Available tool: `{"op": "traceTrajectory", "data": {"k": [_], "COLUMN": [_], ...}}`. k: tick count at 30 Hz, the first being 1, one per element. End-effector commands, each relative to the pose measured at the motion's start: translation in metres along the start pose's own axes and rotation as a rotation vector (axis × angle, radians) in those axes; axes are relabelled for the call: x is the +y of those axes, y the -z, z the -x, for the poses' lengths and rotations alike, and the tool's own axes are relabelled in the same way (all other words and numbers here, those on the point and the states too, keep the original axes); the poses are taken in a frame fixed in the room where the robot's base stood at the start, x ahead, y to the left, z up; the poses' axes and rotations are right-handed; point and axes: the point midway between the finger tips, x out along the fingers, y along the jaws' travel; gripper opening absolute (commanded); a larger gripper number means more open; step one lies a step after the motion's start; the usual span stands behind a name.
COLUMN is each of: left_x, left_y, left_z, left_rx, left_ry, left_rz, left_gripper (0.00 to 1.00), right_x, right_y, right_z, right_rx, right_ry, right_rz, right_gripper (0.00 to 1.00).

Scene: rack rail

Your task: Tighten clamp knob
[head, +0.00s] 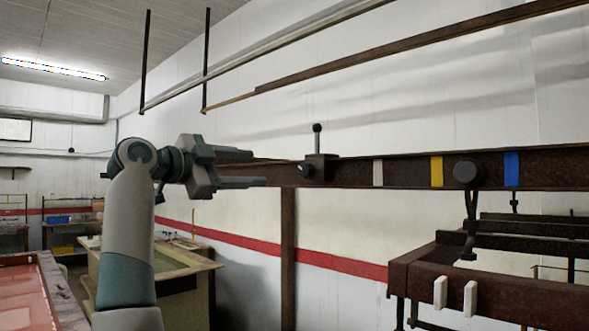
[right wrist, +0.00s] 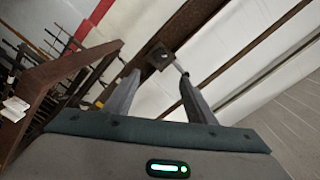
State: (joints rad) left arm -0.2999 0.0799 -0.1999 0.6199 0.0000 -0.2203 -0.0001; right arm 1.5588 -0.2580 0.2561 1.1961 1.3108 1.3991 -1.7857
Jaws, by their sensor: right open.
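A dark clamp block (head: 320,168) sits on the brown overhead rail (head: 385,173). A thin lever with a black ball knob (head: 317,128) stands upright on its top, and a small dark stub (head: 303,170) faces my gripper. My right gripper (head: 258,169) is open and empty, left of the clamp with its fingers pointing at it and a gap between. In the right wrist view the clamp block (right wrist: 160,56) shows just beyond the open fingers (right wrist: 158,78), with the thin lever near the right finger. My left gripper is not in view.
Farther right, the rail has white, yellow (head: 437,171) and blue (head: 511,169) bands and a round black piece (head: 467,172) with a hanging hook. A brown rack frame (head: 490,290) stands at lower right. Workbenches (head: 160,265) stand at lower left.

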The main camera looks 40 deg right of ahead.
Motion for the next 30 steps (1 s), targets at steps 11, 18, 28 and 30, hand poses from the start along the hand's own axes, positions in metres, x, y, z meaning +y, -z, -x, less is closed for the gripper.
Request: {"op": "traceTrajectory", "data": {"k": [11, 18, 28, 30], "left_x": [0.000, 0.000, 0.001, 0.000], "left_y": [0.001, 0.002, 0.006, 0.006], "left_z": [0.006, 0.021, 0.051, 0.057], "left_rx": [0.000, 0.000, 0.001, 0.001], "left_ry": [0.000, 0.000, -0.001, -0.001], "left_rz": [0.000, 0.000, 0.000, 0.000], "left_gripper": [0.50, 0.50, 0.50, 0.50], "right_x": [-0.001, -0.003, -0.004, -0.004], "right_y": [0.001, 0.002, 0.003, 0.004], "right_z": [-0.010, -0.041, -0.100, -0.112], "right_rx": [-0.001, 0.000, 0.001, 0.001], "right_ry": [-0.002, -0.002, -0.002, -0.002], "right_rz": [-0.003, -0.002, -0.002, -0.003], "right_gripper": [0.50, 0.50, 0.50, 0.50]}}
